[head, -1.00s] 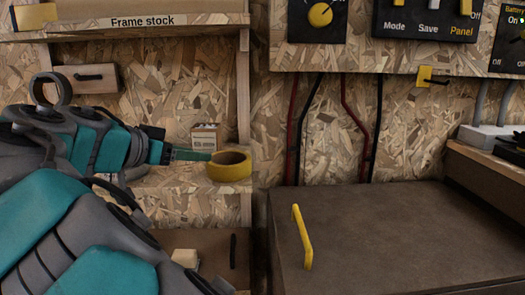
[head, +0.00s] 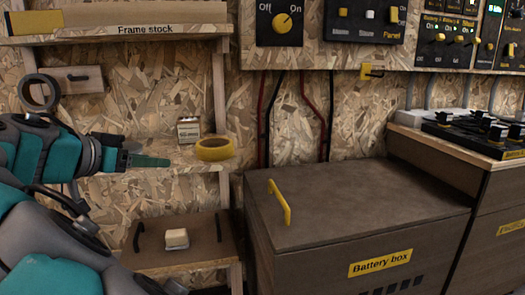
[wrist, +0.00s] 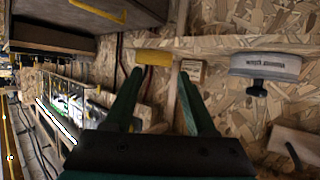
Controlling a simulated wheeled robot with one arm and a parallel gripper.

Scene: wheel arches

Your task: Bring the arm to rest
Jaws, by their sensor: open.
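My gripper (head: 150,161) has teal fingers and is at the left of the head view, in front of the shelf below the "Frame stock" label. In the wrist view my gripper (wrist: 160,74) shows two fingers spread apart with nothing between them. My arm reaches in from the left edge. A yellow tape roll (head: 215,148) lies on the shelf to the right of the fingertips, apart from them in the head view. It also shows in the wrist view (wrist: 154,57), beyond the fingertips.
A small box (head: 189,130) stands beside the tape roll. A dark roll (head: 39,92) hangs on the wall at left. The battery box (head: 350,215) with a yellow handle (head: 280,202) stands at right. A pale block (head: 176,238) lies on a lower surface.

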